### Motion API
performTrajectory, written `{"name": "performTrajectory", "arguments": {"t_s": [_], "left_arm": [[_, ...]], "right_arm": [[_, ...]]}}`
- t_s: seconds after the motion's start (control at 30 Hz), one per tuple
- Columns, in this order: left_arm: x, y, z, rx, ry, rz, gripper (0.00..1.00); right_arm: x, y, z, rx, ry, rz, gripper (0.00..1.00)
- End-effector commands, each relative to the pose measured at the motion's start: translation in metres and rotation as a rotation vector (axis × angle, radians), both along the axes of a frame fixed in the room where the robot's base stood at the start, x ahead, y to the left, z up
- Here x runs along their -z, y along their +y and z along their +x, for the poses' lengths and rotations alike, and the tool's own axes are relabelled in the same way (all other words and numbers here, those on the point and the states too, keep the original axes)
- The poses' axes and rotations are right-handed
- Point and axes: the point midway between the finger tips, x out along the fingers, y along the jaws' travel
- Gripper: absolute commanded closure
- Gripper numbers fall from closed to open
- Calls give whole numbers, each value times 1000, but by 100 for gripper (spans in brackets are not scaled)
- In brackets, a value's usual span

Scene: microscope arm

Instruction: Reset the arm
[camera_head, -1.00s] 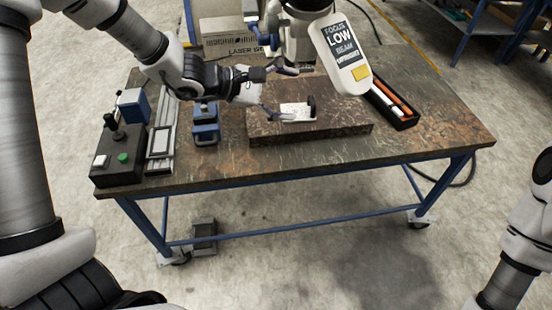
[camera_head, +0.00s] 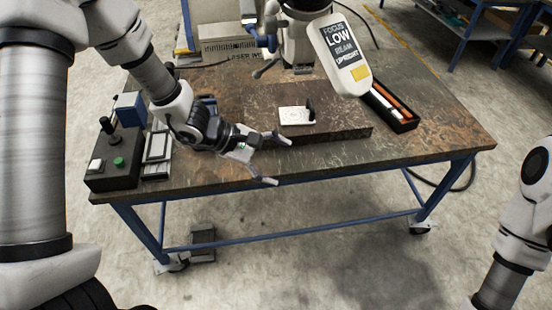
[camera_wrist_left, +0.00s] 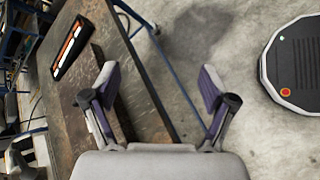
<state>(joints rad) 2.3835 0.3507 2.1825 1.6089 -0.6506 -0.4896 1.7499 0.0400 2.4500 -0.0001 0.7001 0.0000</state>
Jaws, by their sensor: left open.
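The microscope (camera_head: 298,40) stands at the back of the table. Its white arm (camera_head: 338,55) carries a label reading "FOCUS LOW BEAM UPRIGHT" and slants down to the right, ending in a yellow patch. My left gripper (camera_head: 278,160) is open and empty near the table's front edge, in front of the stone slab and apart from the microscope. Its two spread fingers also show in the left wrist view (camera_wrist_left: 160,95), with table edge and floor between them. My right gripper is not in view; only part of my right arm shows at the right edge.
A small white plate with a black piece (camera_head: 297,115) lies on the stone slab (camera_head: 345,125). A black tray (camera_head: 395,110) with orange and white sticks is on the right. A control box with a green button (camera_head: 115,165) stands at the left. The table's right front is clear.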

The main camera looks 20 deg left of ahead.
Motion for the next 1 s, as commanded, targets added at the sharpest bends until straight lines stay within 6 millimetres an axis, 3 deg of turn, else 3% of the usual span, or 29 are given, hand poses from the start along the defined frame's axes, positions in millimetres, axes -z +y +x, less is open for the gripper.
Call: {"name": "performTrajectory", "arguments": {"t_s": [0.27,0.33,0.4,0.47,0.53,0.63,0.73,0.8,0.83,0.9,0.97,1.0], "left_arm": [[4,0,-1,-1,6,0,16],[21,-1,-7,2,35,3,16],[55,-4,-21,19,96,18,16],[91,-11,-45,52,173,34,16],[133,-18,-89,160,264,76,16],[185,-11,-165,370,396,194,16],[227,14,-243,628,503,352,16],[253,45,-293,854,531,493,16],[264,59,-309,962,514,560,16],[282,86,-322,1164,401,698,16],[292,94,-311,1268,239,791,16],[295,93,-295,1298,117,840,16]], "right_arm": [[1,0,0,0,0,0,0],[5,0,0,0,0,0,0],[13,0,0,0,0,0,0],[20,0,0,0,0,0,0],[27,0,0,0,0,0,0],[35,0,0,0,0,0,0],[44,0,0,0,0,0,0],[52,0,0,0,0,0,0],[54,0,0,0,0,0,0],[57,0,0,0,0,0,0],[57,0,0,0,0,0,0],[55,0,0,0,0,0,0]]}}
